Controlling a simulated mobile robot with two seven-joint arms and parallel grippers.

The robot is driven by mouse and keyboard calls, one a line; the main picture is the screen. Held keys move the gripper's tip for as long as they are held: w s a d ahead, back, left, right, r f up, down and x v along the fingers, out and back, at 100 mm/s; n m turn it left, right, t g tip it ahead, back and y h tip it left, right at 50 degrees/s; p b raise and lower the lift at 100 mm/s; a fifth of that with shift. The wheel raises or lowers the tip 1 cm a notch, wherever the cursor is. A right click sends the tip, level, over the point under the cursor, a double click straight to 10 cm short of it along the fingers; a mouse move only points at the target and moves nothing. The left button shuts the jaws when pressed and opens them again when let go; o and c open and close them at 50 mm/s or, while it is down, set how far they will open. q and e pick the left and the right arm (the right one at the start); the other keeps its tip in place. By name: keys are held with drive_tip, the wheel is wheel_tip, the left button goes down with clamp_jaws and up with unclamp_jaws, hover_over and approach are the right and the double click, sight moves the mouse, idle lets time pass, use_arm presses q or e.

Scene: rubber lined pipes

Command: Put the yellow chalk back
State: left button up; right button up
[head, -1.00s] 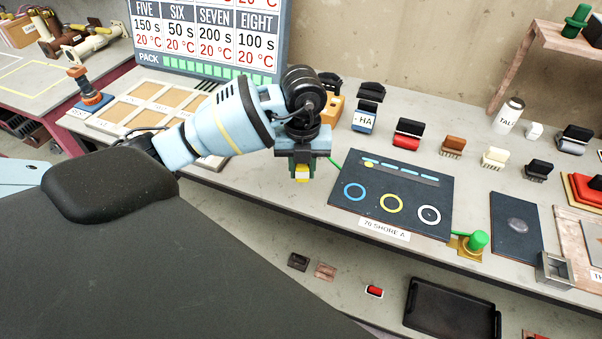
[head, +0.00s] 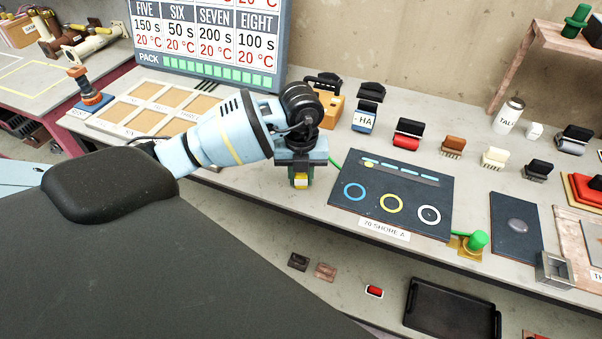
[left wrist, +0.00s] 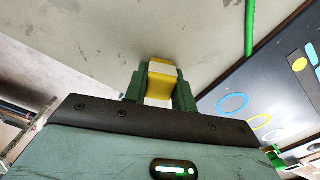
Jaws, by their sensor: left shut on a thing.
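My left gripper (head: 300,178) is shut on the yellow chalk (head: 301,181), a small yellow block with a pale part. In the left wrist view the chalk (left wrist: 160,80) sits between the two green fingers. The gripper is over the front part of the grey bench, just left of the dark board (head: 335,198). That board carries a blue, a yellow and a white ring, with several light blue dashes and a yellow dot along its top. I cannot tell how far the chalk is above the bench. My right gripper is not in view.
Behind the board stand a blue "HA" block (head: 365,118), a red roller-like block (head: 407,135) and several stamps. A green cable (head: 335,163) runs by the board's left edge. A shallow tray of tan panels (head: 150,105) lies left. A lower shelf holds a black tray (head: 452,310).

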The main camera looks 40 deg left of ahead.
use_arm(q)
drive_tip(key=o, duration=1)
wheel_tip(320, 180, up, 11)
drive_tip(key=shift+p, duration=0.45)
drive_tip(key=shift+r, duration=0.65)
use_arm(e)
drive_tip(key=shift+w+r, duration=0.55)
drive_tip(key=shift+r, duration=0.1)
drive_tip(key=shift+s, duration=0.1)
